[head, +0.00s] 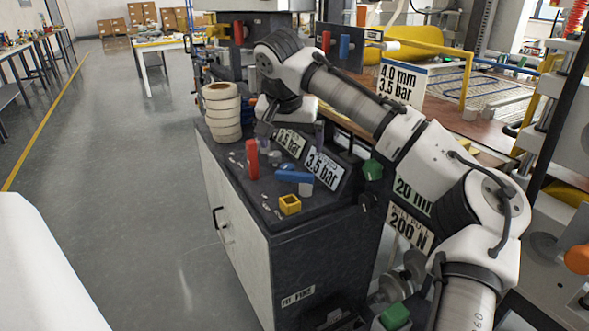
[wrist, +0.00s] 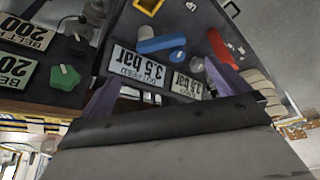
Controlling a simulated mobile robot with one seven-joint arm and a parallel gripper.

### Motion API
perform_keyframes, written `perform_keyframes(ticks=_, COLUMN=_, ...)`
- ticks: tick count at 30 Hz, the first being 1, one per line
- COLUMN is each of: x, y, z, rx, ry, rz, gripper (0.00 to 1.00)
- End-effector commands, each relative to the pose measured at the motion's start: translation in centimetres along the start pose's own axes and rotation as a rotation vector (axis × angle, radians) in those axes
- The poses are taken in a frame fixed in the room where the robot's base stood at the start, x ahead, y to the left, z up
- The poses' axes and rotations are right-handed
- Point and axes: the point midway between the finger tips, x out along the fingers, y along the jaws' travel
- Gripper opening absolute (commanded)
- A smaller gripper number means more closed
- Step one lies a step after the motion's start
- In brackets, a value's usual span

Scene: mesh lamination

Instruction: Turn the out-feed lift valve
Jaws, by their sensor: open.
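A blue valve handle (head: 294,176) lies flat across its mount on the dark top of the cabinet, beside a tilted sign (head: 323,170) reading 3.5 bar. It also shows in the wrist view (wrist: 160,44). A red handle (head: 252,160) stands upright to its left, near a second 3.5 bar sign (head: 290,142); it shows in the wrist view (wrist: 220,47). The signs' smaller words are only partly legible. My gripper (head: 291,133) is open and empty behind the signs and handles. In the wrist view its purple fingers (wrist: 165,86) are wide apart, touching neither handle.
A yellow open box (head: 290,204) sits in front of the blue handle. Stacked cream rings (head: 222,110) stand at the cabinet's far left corner. A green knob (head: 373,170) is right of the signs. The floor to the left is open.

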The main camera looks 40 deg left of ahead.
Motion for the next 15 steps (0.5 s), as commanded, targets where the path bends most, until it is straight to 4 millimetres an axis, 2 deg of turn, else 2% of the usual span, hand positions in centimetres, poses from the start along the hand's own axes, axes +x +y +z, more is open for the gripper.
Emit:
perform_keyframes(ticks=9, x=6.8, y=0.0, z=0.0, rx=-0.002, ry=-0.001, rz=0.000, gripper=1.00)
perform_keyframes(ticks=15, x=9.9, y=-0.1, z=0.0, rx=-0.002, ry=0.000, rz=-0.001, gripper=1.00)
